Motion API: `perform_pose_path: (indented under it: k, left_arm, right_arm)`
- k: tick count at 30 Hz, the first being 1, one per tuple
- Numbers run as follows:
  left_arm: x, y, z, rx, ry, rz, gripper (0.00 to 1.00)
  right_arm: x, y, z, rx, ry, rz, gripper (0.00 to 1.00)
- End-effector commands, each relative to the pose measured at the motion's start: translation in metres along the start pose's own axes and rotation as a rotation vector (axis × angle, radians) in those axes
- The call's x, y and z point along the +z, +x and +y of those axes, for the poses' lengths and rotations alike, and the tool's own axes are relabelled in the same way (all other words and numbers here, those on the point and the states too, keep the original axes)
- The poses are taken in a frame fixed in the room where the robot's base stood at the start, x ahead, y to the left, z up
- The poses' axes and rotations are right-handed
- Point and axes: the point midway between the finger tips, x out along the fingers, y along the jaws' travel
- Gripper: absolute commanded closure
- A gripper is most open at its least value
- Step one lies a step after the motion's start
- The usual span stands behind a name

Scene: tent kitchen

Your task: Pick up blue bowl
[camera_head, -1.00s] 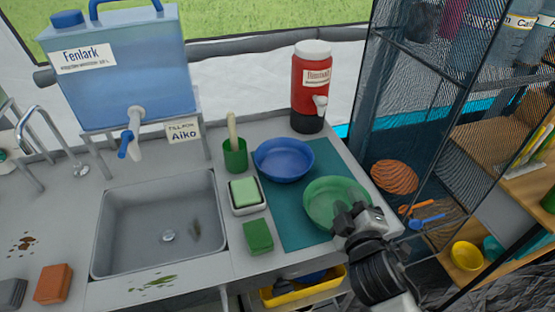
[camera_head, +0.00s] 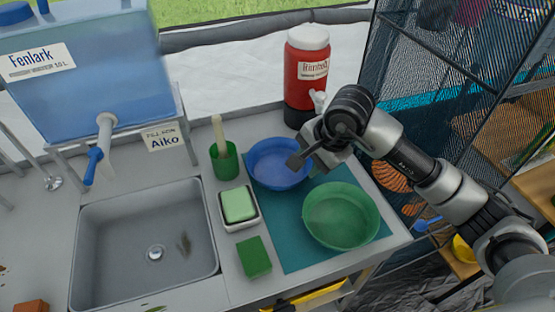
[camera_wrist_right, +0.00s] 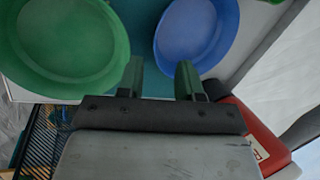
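The blue bowl (camera_head: 277,165) sits on the teal mat (camera_head: 292,236) at the back of the counter, upright and empty. My right gripper (camera_head: 294,162) is above the right part of the blue bowl and hides part of its rim. In the right wrist view the two fingers (camera_wrist_right: 161,78) are apart with nothing between them, and the blue bowl (camera_wrist_right: 195,30) lies beyond them. The green bowl (camera_head: 341,214) is on the mat in front of the blue one; it also shows in the right wrist view (camera_wrist_right: 65,45). My left gripper is not in view.
A red drink dispenser (camera_head: 307,75) stands behind the blue bowl. A green cup (camera_head: 225,163) with a handle in it, a soap dish (camera_head: 238,206) and a green sponge (camera_head: 254,257) are left of the mat. The sink (camera_head: 147,240) is further left. A mesh rack (camera_head: 450,60) stands at right.

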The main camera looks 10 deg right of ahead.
Motion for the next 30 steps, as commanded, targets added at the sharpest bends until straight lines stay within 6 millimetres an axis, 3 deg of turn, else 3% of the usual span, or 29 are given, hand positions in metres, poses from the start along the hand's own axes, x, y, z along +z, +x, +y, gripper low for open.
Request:
perform_pose_path:
  k: [5,12,19,25,30]
  left_arm:
    - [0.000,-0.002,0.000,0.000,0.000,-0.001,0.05]
    - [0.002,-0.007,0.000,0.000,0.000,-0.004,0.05]
    - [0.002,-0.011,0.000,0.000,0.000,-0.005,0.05]
    - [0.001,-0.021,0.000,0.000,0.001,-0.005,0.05]
    - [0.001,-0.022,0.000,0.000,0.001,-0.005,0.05]
  right_arm:
    - [-0.020,0.002,0.004,0.051,-0.021,0.099,0.64]
    - [-0.022,0.039,0.005,0.052,-0.020,0.096,0.64]
    - [-0.023,0.057,0.005,0.051,-0.020,0.095,0.64]
    - [-0.024,0.087,0.004,0.052,-0.018,0.093,0.64]
    - [-0.026,0.101,0.004,0.048,-0.021,0.095,0.64]
